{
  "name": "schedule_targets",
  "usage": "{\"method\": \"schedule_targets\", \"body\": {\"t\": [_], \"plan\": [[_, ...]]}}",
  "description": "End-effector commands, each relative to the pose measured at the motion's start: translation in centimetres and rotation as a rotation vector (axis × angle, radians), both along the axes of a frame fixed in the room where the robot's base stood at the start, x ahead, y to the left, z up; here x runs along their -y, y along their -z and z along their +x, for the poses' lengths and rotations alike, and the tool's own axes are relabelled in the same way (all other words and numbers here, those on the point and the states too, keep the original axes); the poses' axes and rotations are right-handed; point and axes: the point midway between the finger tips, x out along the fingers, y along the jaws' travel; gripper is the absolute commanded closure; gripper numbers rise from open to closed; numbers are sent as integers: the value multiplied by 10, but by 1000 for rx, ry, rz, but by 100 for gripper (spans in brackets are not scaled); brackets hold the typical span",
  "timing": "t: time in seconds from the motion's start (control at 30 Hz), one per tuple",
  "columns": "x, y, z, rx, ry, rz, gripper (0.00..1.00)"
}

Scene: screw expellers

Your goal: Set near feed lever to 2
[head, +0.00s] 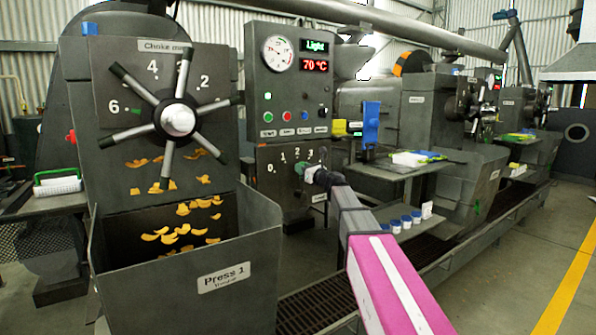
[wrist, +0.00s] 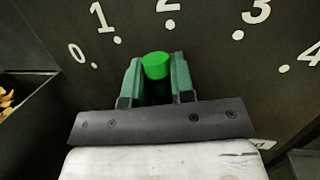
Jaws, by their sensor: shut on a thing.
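The near feed lever's bright green knob (wrist: 156,66) sits between the two green fingers of my gripper (wrist: 156,80) in the wrist view. My gripper is shut on it. The knob is below the 2 mark (wrist: 169,25), slightly left of its dot. The lever's stem is hidden behind the knob and fingers, so its exact setting cannot be told. In the head view, the dark feed panel (head: 272,192) carries the scale from 0 upward, and my gripper (head: 306,172) is at its right part, covering the lever.
The Press 1 hopper (head: 185,290) with yellow pieces stands left of the panel. A spoked choke wheel (head: 178,120) sticks out above it. The gauge and button box (head: 290,90) is above the feed panel. A shelf with blue-topped cups (head: 405,222) lies to the right.

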Motion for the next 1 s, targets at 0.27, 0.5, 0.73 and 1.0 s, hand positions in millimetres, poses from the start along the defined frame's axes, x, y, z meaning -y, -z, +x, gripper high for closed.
{"method": "schedule_targets", "body": {"t": [0.27,0.5,0.73,1.0], "plan": [[5,1,3,-25,1,35,100],[5,1,3,-26,1,35,100],[5,1,3,-25,1,35,52],[5,0,2,-24,1,35,52]]}}
